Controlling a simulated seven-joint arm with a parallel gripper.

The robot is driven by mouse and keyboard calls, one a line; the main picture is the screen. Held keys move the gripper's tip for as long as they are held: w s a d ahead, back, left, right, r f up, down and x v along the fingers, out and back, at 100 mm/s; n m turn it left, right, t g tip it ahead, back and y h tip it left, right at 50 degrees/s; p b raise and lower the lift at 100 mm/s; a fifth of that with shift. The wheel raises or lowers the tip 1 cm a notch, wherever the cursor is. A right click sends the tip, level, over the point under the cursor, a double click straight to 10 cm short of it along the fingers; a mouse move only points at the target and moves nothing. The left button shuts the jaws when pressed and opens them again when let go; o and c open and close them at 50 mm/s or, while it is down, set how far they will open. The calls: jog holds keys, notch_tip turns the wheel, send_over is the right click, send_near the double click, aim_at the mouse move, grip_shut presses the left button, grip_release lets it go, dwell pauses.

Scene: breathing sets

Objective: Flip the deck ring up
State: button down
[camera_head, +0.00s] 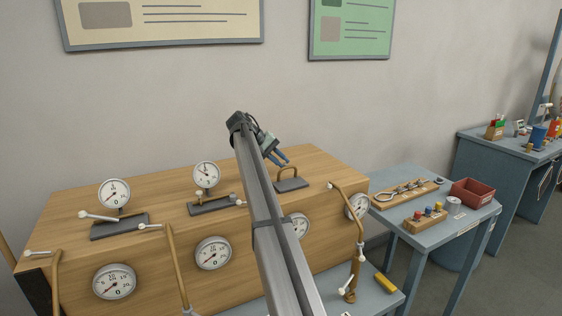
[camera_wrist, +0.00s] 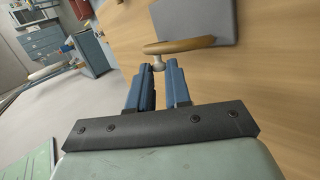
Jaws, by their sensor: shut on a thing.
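The deck ring (camera_head: 288,171) is a brass-coloured loop on a dark grey plate (camera_head: 292,185) at the right end of the wooden cabinet's top. In the head view the loop stands up from the plate. In the wrist view the ring (camera_wrist: 190,45) shows nearly edge-on, with a small pale knob (camera_wrist: 158,63) at its near end. My gripper (camera_head: 284,160) reaches the ring from the upper left. In the wrist view its blue fingers (camera_wrist: 159,70) are closed on the pale knob; the exact contact is partly hidden between the fingertips.
The wooden top (camera_head: 322,165) is clear around the plate. Dial gauges (camera_head: 206,174) and other plates (camera_head: 212,204) stand to the left. A blue-grey side table (camera_head: 462,212) holds a red bin (camera_head: 472,193).

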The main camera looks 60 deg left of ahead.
dwell(0.3)
jog(key=c, duration=1.1)
grip_release()
jog(key=shift+o, duration=0.2)
jog(key=shift+s+r, duration=0.1)
jog(key=v, duration=0.7)
jog(key=shift+s+a, duration=0.1)
jog(key=shift+s, duration=0.05)
